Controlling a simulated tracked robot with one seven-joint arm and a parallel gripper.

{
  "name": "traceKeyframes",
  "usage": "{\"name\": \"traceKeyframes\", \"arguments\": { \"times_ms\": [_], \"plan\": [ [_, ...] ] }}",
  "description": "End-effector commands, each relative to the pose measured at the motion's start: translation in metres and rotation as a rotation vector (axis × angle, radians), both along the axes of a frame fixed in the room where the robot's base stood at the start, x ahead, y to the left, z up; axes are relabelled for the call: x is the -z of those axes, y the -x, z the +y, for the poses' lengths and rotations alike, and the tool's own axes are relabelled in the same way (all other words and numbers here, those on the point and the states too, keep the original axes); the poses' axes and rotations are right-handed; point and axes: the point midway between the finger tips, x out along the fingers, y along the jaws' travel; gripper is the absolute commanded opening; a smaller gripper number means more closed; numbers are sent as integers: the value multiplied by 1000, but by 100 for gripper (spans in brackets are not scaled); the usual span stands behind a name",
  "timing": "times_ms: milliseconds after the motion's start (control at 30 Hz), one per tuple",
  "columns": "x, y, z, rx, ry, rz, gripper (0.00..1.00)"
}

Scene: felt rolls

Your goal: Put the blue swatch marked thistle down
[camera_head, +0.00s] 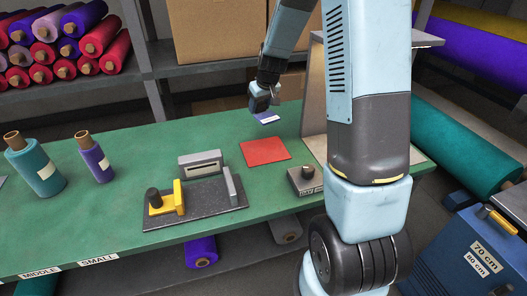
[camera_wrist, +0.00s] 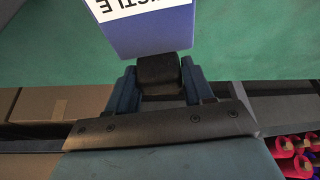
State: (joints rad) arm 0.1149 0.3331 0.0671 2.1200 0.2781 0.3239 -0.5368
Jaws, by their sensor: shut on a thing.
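The blue swatch (camera_head: 267,118) shows small in the head view, at the far side of the green table, with a white label. In the wrist view the swatch (camera_wrist: 152,36) fills the top middle, and its label reads part of "THISTLE", upside down. My gripper (camera_head: 262,103) is shut on the swatch's near edge. Its jaws (camera_wrist: 160,72) also show in the wrist view, with the swatch extending out from them. The swatch is over the table top; I cannot tell whether it touches it.
A red sheet (camera_head: 265,152) lies nearer on the green table (camera_head: 130,215). A dark fixture (camera_head: 197,202) with a yellow part, a small grey box (camera_head: 306,180) and an upright panel (camera_head: 316,100) stand around it. Teal and purple rolls (camera_head: 95,160) stand left. Shelves with boxes are behind.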

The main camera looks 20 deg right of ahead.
Motion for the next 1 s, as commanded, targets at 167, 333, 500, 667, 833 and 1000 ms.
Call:
{"name": "traceKeyframes", "arguments": {
  "times_ms": [167,333,500,667,833,1000],
  "plan": [
    [-15,63,-8,74,1,-2,9],
    [-20,108,-14,135,0,-2,9],
    [-21,140,-18,177,-1,0,9],
    [-20,162,-20,206,0,-1,9],
    [-18,178,-21,228,0,0,9],
    [-15,175,-21,236,1,1,9]
  ]
}}
